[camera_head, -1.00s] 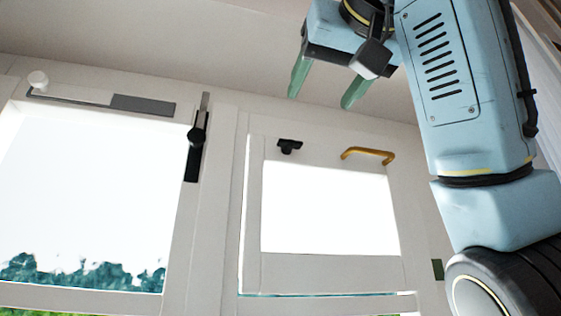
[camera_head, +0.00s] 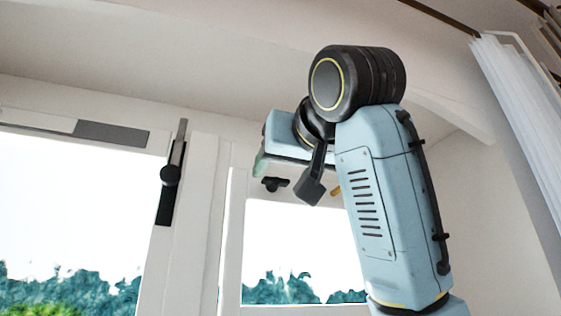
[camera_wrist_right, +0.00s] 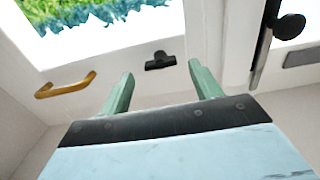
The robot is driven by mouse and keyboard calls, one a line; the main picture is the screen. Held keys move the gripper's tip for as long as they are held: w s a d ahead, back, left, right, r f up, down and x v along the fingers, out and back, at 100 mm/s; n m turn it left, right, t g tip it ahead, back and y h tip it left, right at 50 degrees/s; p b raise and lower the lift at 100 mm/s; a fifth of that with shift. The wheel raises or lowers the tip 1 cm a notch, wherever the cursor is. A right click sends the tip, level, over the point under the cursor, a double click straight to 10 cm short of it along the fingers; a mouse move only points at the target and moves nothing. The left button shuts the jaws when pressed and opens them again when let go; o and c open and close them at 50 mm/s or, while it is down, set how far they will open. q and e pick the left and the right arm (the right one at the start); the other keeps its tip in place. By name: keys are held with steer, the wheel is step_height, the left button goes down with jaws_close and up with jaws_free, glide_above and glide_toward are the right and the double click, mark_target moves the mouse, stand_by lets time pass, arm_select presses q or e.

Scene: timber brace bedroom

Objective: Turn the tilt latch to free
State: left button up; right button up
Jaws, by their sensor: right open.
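The small black latch (camera_head: 275,184) is T-shaped and sits on the white frame of the right window sash. It also shows in the right wrist view (camera_wrist_right: 160,61), beyond and between my finger tips. My right gripper (camera_head: 262,166) is raised in front of that sash, just above the latch in the head view. The right wrist view shows its two green fingers (camera_wrist_right: 160,72) spread with nothing between them. I cannot tell exactly how far the tips are from the latch. My left gripper is out of view.
A yellow handle (camera_wrist_right: 66,86) is on the same sash, mostly hidden behind my right arm in the head view. A black bolt with a round knob (camera_head: 170,174) is on the left window frame. A white curtain (camera_head: 515,120) hangs at the far right.

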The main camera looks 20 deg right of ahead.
mark_target(275, 183)
steer(key=shift+w+p, duration=0.3)
steer(key=shift+w, duration=1)
steer(key=c, duration=1)
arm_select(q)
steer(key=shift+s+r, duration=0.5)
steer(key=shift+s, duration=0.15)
